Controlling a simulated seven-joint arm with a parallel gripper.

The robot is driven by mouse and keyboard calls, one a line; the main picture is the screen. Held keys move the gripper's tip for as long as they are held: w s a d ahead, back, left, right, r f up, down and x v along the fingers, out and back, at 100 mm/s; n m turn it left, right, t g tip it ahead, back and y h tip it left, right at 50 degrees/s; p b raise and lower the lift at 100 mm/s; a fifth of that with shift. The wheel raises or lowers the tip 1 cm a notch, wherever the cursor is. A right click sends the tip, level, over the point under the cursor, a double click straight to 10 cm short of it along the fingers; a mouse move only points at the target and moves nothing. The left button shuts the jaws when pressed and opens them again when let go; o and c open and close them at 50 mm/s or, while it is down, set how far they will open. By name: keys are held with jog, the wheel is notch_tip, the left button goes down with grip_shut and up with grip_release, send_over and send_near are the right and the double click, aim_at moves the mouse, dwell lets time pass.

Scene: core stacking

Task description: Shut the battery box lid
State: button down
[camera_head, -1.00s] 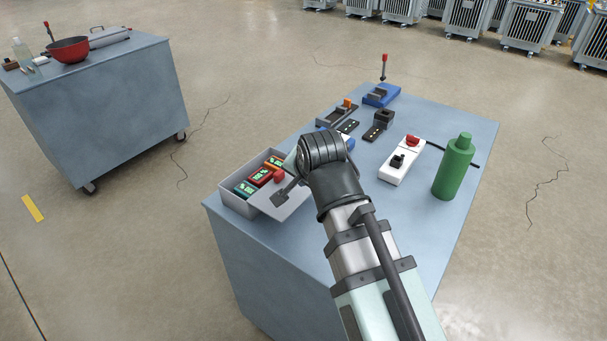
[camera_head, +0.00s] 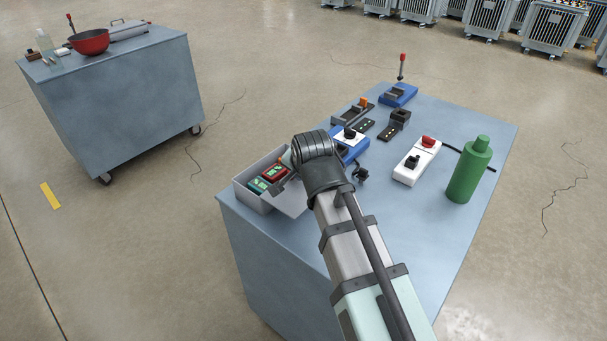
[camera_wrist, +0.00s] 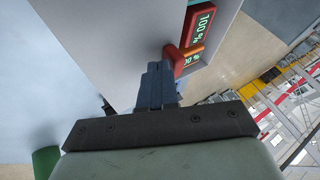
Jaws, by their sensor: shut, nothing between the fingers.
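The grey battery box (camera_head: 250,199) stands at the left front corner of the blue-grey table and is partly open. Red-cased batteries (camera_head: 258,185) with green displays show inside it. A flat grey lid panel (camera_head: 291,201) lies at the box's right side, partly hidden by my arm. In the wrist view, the grey panel (camera_wrist: 120,28) fills the upper left, and a battery (camera_wrist: 200,22) reading 100% shows past its edge. My gripper (camera_wrist: 158,68) is shut and empty, its tips close to the panel edge and a red part (camera_wrist: 178,58). I cannot tell whether they touch.
Behind the box on the table are a blue-and-white device (camera_head: 351,141), a white unit with a red knob (camera_head: 417,163) and a green bottle (camera_head: 469,171). Dark fixtures (camera_head: 397,122) stand farther back. A second cart (camera_head: 120,95) is at left. The table's front right is clear.

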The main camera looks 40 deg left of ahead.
jog(key=a, duration=1.1)
jog(key=shift+a, duration=0.1)
jog(key=shift+d, duration=0.7)
jog(key=d+f+v, duration=0.1)
jog(key=d+v, duration=0.1)
jog(key=v, duration=0.9)
jog(key=shift+w+d, duration=0.2)
jog(key=shift+r, duration=0.1)
